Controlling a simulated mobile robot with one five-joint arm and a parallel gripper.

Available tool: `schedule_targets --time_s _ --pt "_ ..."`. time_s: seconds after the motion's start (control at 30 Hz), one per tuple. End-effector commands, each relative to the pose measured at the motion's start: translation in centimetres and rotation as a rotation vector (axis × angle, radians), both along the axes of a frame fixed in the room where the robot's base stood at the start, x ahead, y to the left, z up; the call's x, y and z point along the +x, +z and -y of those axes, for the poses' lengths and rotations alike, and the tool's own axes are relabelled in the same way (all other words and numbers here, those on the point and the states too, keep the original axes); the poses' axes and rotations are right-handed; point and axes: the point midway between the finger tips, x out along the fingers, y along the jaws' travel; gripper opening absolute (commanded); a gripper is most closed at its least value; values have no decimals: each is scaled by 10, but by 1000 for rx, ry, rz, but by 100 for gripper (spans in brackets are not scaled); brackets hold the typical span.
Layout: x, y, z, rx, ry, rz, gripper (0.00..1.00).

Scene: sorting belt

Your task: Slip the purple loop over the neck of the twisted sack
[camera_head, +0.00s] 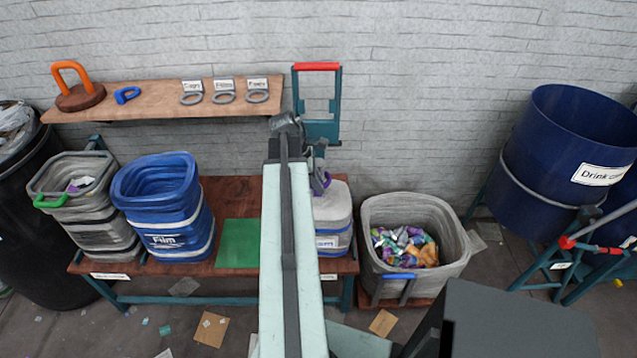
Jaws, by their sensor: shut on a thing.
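The purple loop (322,183) shows as a small purple piece at the end of my arm, just above a pale grey sack. My gripper (318,167) is shut on the loop and points down. The pale grey sack (334,206) stands on the bench with a white and blue label on its front. My arm hides its left side, and its neck is hidden behind the gripper and loop. I cannot tell whether the loop is around the neck or only above it.
A blue film sack (165,215) and an open grey sack (85,215) stand left on the bench (212,190), beside a green mat (238,243). A red-topped teal frame (318,105) rises behind. A grey bin (440,215) of crumpled wrappers stands right. A shelf (150,95) holds rings.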

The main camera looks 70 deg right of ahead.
Motion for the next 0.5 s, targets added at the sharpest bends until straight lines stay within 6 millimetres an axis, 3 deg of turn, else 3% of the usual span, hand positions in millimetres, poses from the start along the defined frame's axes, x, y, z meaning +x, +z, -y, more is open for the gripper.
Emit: schedule_targets --time_s 0.07,0.1,0.17,0.5 --pt "0 0 0 0 0 0 0" --pt "0 0 0 0 0 0 34" --pt "0 0 0 0 0 0 50" --pt "0 1 0 0 -1 0 51"
